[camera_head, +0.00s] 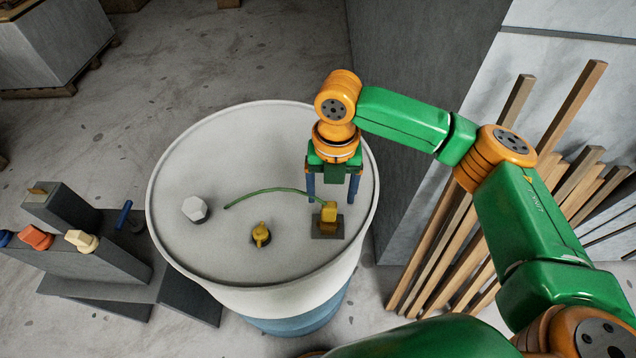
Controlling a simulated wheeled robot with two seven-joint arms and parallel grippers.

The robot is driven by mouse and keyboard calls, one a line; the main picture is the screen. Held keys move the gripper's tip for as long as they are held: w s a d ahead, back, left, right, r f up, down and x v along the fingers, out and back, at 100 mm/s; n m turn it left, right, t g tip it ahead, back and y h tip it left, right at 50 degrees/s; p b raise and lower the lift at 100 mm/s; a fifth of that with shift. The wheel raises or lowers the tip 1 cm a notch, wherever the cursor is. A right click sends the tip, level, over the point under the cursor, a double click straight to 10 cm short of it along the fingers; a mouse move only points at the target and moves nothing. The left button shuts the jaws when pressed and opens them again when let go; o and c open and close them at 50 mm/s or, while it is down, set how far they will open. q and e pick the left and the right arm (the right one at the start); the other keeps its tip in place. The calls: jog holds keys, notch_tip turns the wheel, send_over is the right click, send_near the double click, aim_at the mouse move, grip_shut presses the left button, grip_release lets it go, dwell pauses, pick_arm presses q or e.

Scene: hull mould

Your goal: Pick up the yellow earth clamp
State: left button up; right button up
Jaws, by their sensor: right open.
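A yellow clamp-like block (329,212) stands on a small dark plate (327,230) near the right side of the drum's white top (240,150). A thin green cable (270,191) runs from it leftward across the top, so I take it for the earth clamp. My right gripper (331,200) is open above and just behind the block, pointing down, its two blue fingers spread wide. Nothing shows between the fingers, and I cannot tell whether they touch the block. My left gripper is not in view.
A yellow knob-like piece (261,235) and a white faceted piece (195,209) are also on the drum top. A grey stand (95,265) with coloured pieces is at the left. Wooden slats (530,180) lean at the right, behind my right arm.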

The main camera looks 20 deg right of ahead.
aim_at(329, 214)
jog(key=shift+w+d+f, duration=0.15)
jog(key=shift+w, duration=0.2)
jog(key=shift+s+a+f+p, duration=0.15)
jog(key=shift+s+f+p, duration=0.3)
jog(key=shift+s, duration=0.15)
jog(key=shift+s+a+f+p, duration=0.15)
jog(key=shift+s+f+p, duration=0.3)
jog(key=shift+s, duration=0.1)
jog(key=f, duration=0.4)
jog(key=shift+w+a, duration=0.15)
jog(key=shift+w, duration=0.25)
jog(key=shift+s, duration=0.25)
jog(key=c, duration=1.1)
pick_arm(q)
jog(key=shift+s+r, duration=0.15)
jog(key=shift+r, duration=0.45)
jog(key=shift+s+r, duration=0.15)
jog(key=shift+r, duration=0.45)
pick_arm(e)
jog(key=shift+w, duration=0.15)
grip_shut()
